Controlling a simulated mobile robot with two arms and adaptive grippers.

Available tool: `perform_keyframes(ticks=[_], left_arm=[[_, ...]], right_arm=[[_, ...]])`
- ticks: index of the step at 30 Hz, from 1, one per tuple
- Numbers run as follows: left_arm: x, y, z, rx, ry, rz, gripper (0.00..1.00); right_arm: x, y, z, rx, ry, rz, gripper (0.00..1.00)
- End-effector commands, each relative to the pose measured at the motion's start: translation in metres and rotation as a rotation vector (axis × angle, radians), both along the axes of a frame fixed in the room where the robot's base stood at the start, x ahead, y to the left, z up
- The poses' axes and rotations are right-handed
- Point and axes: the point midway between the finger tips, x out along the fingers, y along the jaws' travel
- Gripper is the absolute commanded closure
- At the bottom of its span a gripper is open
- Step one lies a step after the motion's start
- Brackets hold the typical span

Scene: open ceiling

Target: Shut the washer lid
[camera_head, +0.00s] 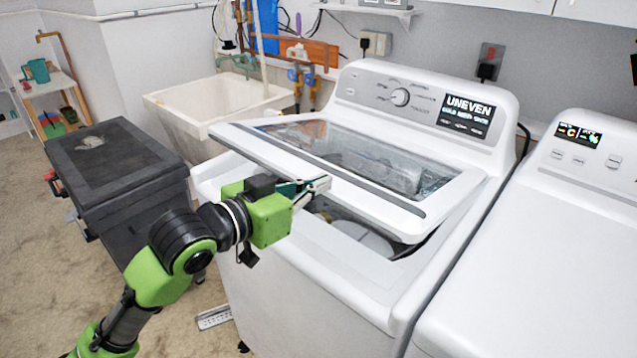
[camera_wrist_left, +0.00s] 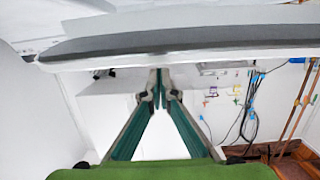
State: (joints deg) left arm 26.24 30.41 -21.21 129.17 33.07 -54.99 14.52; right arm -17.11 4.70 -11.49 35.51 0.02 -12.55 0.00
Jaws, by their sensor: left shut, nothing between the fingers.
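The white top-loading washer (camera_head: 330,275) stands in the middle of the head view. Its lid (camera_head: 440,195), white with a glass window and a grey front strip, is partly lowered, with a gap above the drum opening (camera_head: 365,240). My left gripper (camera_head: 325,184) is at the lid's front edge, left of its middle, with the fingers shut and empty. In the left wrist view the fingers (camera_wrist_left: 160,85) meet just below the lid's grey edge strip (camera_wrist_left: 180,40); I cannot tell if they touch the lid. My right gripper is not in view.
A second white appliance (camera_head: 560,260) stands close on the right. A dark chest (camera_head: 120,165) and a white utility sink (camera_head: 215,105) are to the left. Carpeted floor (camera_head: 40,260) is open at the lower left. The washer's display (camera_head: 468,115) reads "UNEVEN".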

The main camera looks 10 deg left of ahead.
Motion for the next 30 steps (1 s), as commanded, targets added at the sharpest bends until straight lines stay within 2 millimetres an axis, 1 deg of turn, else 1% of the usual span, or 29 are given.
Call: perform_keyframes(ticks=[5, 12, 15, 17, 20, 23, 24, 27, 30], left_arm=[[-0.015, 0.012, 0.002, 0.003, 0.000, 0.003, 1.00], [-0.048, 0.033, 0.009, 0.004, 0.000, 0.001, 1.00], [-0.056, 0.038, 0.011, 0.002, 0.000, 0.002, 1.00], [-0.057, 0.042, 0.012, -0.002, 0.000, 0.004, 1.00], [-0.046, 0.053, 0.016, -0.024, -0.010, 0.023, 1.00], [-0.024, 0.073, 0.021, -0.065, -0.037, 0.055, 1.00], [-0.014, 0.084, 0.022, -0.083, -0.053, 0.066, 1.00], [0.005, 0.114, 0.024, -0.117, -0.102, 0.082, 1.00], [0.015, 0.142, 0.025, -0.137, -0.152, 0.075, 1.00]], right_arm=[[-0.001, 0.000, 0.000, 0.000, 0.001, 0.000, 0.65], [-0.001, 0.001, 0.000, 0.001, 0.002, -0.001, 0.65], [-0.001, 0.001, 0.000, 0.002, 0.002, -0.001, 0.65], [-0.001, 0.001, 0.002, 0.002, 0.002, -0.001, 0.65], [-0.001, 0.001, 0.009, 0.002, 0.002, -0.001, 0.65], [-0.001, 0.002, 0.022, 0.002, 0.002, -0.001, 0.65], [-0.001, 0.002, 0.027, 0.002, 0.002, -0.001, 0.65], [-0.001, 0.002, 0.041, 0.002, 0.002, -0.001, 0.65], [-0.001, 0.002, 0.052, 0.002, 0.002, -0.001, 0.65]])
